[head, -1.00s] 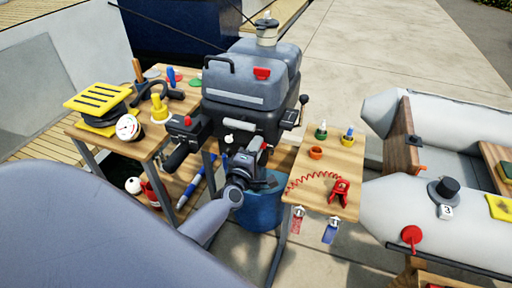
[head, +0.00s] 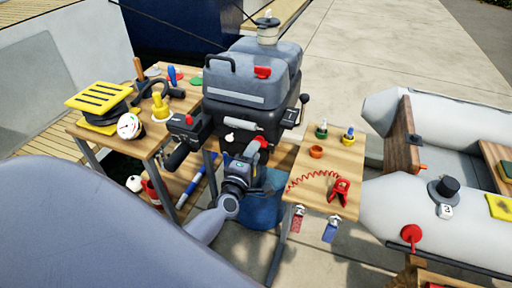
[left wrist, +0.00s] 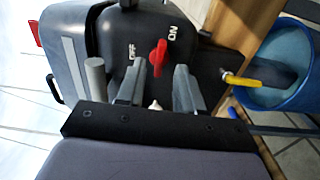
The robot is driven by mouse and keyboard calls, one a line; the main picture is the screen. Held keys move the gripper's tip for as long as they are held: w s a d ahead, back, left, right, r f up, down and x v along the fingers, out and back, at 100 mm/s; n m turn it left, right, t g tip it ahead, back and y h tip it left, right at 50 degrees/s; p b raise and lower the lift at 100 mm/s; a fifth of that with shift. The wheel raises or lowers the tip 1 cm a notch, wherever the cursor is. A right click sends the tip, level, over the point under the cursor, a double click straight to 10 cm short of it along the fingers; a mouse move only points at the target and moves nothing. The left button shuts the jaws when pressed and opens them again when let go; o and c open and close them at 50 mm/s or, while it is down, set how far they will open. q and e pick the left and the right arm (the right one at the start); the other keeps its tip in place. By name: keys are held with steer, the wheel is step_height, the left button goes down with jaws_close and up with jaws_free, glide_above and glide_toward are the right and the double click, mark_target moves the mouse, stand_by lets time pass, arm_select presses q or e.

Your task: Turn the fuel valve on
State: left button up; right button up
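The red fuel valve handle (left wrist: 158,57) is on the black lower front of the grey outboard engine (head: 250,85), between white OFF and ON labels in the left wrist view. The handle's long end points up in that view, between the two labels. My left gripper (left wrist: 160,72) is open, with one finger on each side of the handle. I cannot tell whether either finger touches it. In the head view my left gripper (head: 254,155) is in front of the engine's lower part, and a bit of red shows at its fingertips. My right gripper is not in view.
A blue bucket (head: 262,209) stands below the engine, close to my left gripper. A wooden table (head: 150,140) with tools is on the left. A small wooden table (head: 338,163) with a red coiled cord is on the right. A grey inflatable boat (head: 400,205) lies farther right.

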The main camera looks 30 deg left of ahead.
arm_select(q)
steer(key=shift+v, duration=2.05)
steer(key=s+d+f+m+g+h, duration=0.3)
steer(key=s+d+m, duration=0.3)
steer(key=s+m, duration=0.3)
steer(key=s+d+f+m+g+h+p, duration=0.1)
steer(key=s+d+f+m+g+h, duration=0.2)
steer(key=s+m, duration=0.7)
steer(key=d+f+m+g, duration=0.1)
steer(key=d+f+m, duration=0.1)
steer(key=d+m, duration=0.1)
steer(key=shift+s+d+f+m, duration=0.2)
steer(key=shift+s+f+m, duration=0.1)
steer(key=shift+m, duration=0.2)
